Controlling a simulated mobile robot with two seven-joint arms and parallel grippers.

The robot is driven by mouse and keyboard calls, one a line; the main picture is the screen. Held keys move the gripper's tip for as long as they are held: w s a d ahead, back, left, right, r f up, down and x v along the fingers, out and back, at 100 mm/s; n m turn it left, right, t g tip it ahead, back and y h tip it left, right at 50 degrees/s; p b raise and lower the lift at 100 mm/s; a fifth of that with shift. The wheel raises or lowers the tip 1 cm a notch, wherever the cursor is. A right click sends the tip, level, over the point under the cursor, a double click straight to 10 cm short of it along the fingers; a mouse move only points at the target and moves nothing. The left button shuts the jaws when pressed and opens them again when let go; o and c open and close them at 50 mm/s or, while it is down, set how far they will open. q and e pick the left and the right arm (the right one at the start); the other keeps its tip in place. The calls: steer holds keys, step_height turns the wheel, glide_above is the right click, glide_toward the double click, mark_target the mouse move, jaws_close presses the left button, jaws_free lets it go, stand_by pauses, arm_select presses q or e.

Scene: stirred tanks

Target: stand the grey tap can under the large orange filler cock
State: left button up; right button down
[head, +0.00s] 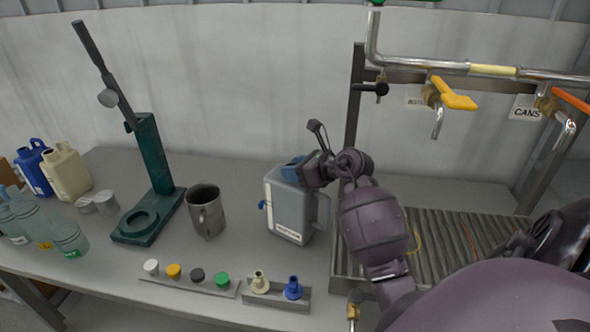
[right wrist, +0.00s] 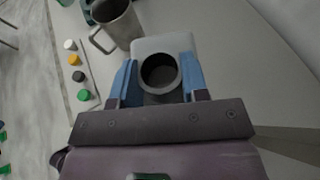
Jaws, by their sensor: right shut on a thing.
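The grey tap can (head: 290,210) stands upright on the table in the middle of the head view, with a small blue tap on its left side and a pale label low on its front. My right gripper (head: 294,170) is at the can's top, its blue fingers shut on the neck. In the right wrist view the fingers lie on both sides of the can's round dark mouth (right wrist: 159,73). The orange filler cock (head: 571,101) hangs from the pipe at the far right, by the CANS sign. My left gripper is not in view.
A slatted drip tray (head: 440,240) lies below the pipe, partly hidden by my arm. A yellow-handled cock (head: 453,94) is left of the orange one. A metal mug (head: 206,212) and green capping stand (head: 150,180) are left of the can. A row of caps lies in front.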

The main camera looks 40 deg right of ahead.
steer(key=shift+f, duration=0.25)
steer(key=c, duration=0.6)
jaws_free()
